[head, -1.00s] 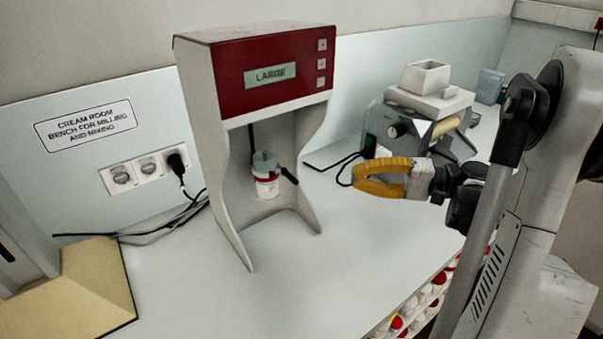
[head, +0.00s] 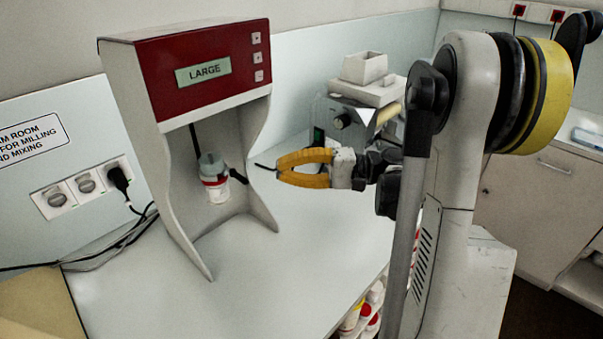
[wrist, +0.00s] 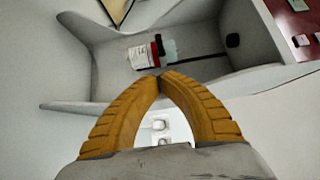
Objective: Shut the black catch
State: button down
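The black catch (head: 239,176) is a short dark lever sticking out to the right of the jar, slanting down, in the head view. It joins the grey lid (head: 211,163) of a white jar with a red band (head: 217,190), which hangs inside the mixer (head: 170,225). My gripper (head: 280,166) has yellow fingers and is just right of the catch, apart from it.
The mixer has a red front with a "LARGE" display (head: 203,72). A grey mill with a white hopper (head: 363,68) stands behind my gripper. Cables (head: 125,235) lie at the left by the sockets. The bench front is clear; several bottles (head: 362,315) sit below its edge.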

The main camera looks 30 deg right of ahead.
aim_at(239, 177)
jog(key=a+b, duration=0.1)
jog(key=a, duration=0.5)
jog(key=shift+w+b, duration=0.15)
jog(key=shift+b, duration=0.15)
